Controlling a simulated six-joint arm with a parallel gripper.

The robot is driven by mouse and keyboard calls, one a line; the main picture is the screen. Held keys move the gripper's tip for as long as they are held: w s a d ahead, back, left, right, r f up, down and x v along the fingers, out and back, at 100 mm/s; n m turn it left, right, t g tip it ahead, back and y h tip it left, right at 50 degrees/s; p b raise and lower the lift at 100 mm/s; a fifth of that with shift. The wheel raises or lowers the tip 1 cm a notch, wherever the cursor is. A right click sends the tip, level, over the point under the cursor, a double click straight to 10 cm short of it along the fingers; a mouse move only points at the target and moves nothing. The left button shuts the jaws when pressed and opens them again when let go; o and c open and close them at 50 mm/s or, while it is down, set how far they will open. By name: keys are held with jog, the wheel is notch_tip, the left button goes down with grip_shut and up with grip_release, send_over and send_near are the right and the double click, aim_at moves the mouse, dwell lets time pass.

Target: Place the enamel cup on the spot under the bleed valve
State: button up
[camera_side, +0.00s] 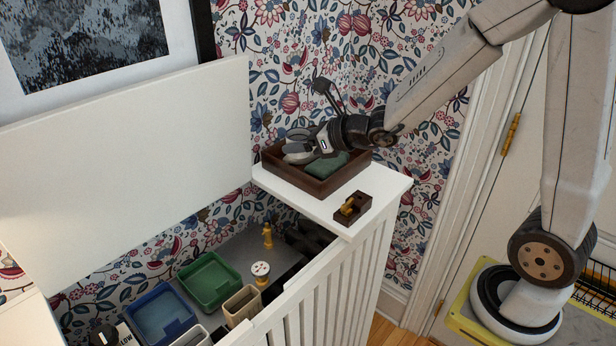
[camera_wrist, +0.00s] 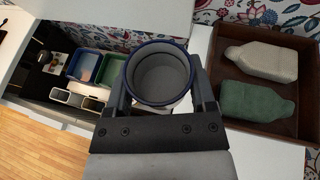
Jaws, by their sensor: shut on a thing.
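The enamel cup (camera_wrist: 158,75) has a blue rim and a pale grey inside, and it looks empty. It is between the jaws of my gripper (camera_wrist: 160,95), which is shut on it. In the side view the cup (camera_side: 298,134) is small and partly hidden by my gripper (camera_side: 312,142), in front of the wallpaper near the wooden tray. A brass fitting (camera_side: 267,235) that looks like the valve stands inside the open cabinet. I cannot make out a marked spot under it.
A dark wooden tray (camera_side: 325,187) on the white shelf (camera_side: 290,197) holds cream (camera_wrist: 263,60) and green (camera_wrist: 255,103) bottle-shaped things. A wooden block with brass (camera_side: 352,207) sits near the shelf edge. Green (camera_side: 208,281) and blue (camera_side: 160,317) bins and a white-topped knob (camera_side: 261,270) are in the cabinet.

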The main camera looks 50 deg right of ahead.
jog(key=shift+d+f, duration=0.2)
jog(key=shift+d, duration=0.4)
jog(key=shift+m+h, duration=0.3)
jog(key=shift+h, duration=0.3)
jog(key=d+f, duration=0.1)
jog(key=d, duration=0.1)
jog(key=d+f, duration=0.1)
jog(key=d, duration=0.2)
jog(key=d+f, duration=0.1)
jog(key=d, duration=0.2)
jog(key=shift+s+f, duration=0.1)
jog(key=shift+s, duration=0.3)
jog(key=m, duration=0.1)
send_over(352, 174)
jog(key=s, duration=0.3)
notch_tip(352, 174, down, 4)
jog(key=shift+s+d+t+h, duration=0.15)
jog(key=shift+d+t+h, duration=0.05)
jog(key=shift+t+h, duration=0.1)
jog(key=shift+f, duration=0.15)
jog(key=shift+f, duration=2.1)
jog(key=shift+f, duration=0.1)
jog(key=shift+f, duration=1.65)
